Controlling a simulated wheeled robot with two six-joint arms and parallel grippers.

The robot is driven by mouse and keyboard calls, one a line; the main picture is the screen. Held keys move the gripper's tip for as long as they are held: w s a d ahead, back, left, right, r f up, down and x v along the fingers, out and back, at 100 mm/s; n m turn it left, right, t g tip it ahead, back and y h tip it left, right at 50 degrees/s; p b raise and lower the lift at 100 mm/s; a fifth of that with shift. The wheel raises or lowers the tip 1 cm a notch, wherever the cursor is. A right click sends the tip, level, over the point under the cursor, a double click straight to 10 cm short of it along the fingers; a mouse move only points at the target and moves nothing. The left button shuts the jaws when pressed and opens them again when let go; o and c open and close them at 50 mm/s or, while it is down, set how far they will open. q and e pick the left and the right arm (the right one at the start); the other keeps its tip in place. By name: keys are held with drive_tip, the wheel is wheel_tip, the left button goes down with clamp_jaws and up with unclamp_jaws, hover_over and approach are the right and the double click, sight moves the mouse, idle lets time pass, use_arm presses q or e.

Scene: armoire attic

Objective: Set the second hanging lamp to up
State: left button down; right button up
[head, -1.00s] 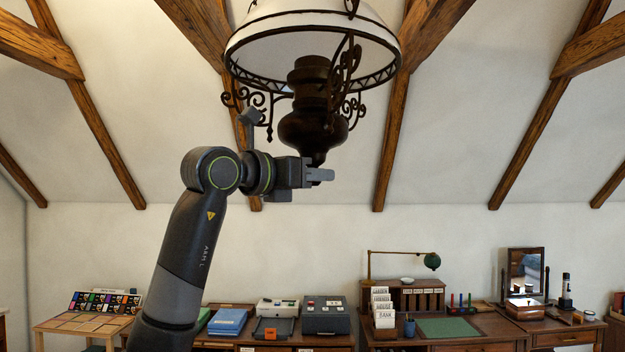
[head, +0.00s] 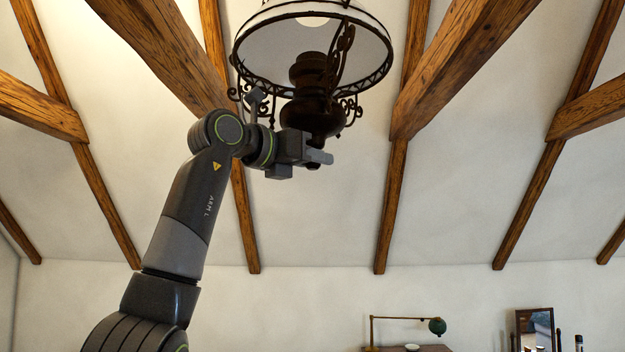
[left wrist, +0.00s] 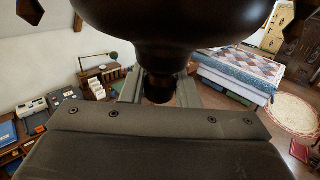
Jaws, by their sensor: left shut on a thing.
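A hanging lamp with a white shade, dark scrollwork and a dark bulbous body (head: 312,118) hangs at the top middle of the head view. My left gripper (head: 316,158) is at the bottom of this body, shut on the lamp's lower knob. In the left wrist view the dark lamp body (left wrist: 175,25) fills the top, and its knob (left wrist: 158,90) sits between the two fingers. The top of the shade is cut off by the head view's edge. My right gripper is not in view.
Sloping wooden beams (head: 465,65) flank the lamp. Below stand a desk lamp (head: 437,326) and a mirror (head: 536,328) against the wall. The left wrist view shows a bed (left wrist: 240,70) and a round rug (left wrist: 295,113). The air right of the lamp is clear.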

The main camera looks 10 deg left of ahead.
sight(313, 127)
use_arm(q)
drive_tip(key=shift+r, duration=3.25)
drive_tip(key=c, duration=1.1)
unclamp_jaws()
drive_tip(key=shift+f, duration=0.1)
